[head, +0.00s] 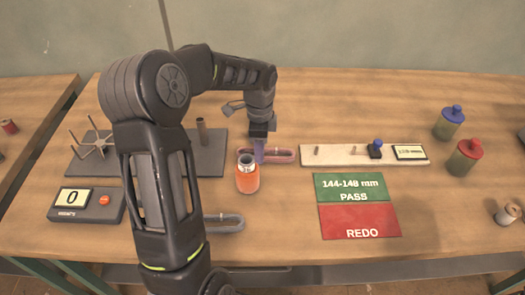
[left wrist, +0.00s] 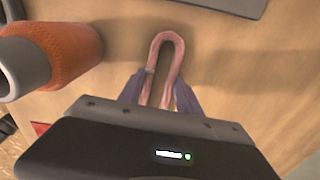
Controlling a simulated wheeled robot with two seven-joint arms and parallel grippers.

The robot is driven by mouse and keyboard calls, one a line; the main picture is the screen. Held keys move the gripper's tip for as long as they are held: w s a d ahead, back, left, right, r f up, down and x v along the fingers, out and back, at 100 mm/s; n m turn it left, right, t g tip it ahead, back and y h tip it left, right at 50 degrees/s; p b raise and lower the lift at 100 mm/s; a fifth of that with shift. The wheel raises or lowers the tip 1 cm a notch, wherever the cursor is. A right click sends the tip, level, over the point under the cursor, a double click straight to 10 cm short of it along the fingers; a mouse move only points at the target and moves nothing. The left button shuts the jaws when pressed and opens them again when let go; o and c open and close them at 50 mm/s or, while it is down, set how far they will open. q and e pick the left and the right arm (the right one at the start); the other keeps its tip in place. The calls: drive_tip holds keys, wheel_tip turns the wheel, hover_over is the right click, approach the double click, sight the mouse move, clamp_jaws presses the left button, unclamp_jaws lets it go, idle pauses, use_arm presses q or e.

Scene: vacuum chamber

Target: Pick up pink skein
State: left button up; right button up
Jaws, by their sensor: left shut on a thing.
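The pink skein (head: 284,155) is a flattened loop on the wooden table near the middle of the head view. In the left wrist view, its rounded end (left wrist: 167,42) sticks out past my left gripper (left wrist: 152,98). My left gripper (head: 259,158) reaches down over the skein's left part, with its two purple-grey fingers shut on it. The part of the skein between and behind the fingers is hidden. I cannot tell whether the skein is clear of the tabletop. My right gripper is not in view.
A wooden gauge board (head: 345,154) lies to the right, a pass/redo mat (head: 357,205) in front. A grey skein (head: 225,222) lies nearer.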

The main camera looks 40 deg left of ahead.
use_arm(q)
wheel_tip(320, 180, up, 10)
idle(0.4)
drive_tip(key=shift+f, duration=0.1)
idle(0.4)
drive_tip(key=w+d+f+n, duration=0.1)
drive_tip(key=w+d+n, duration=0.1)
drive_tip(key=d+n, duration=0.3)
drive_tip(key=w+d+f+n, duration=0.1)
drive_tip(key=w+d+n, duration=0.2)
drive_tip(key=d, duration=1.1)
drive_tip(key=n, duration=0.3)
drive_tip(key=shift+f, duration=0.35)
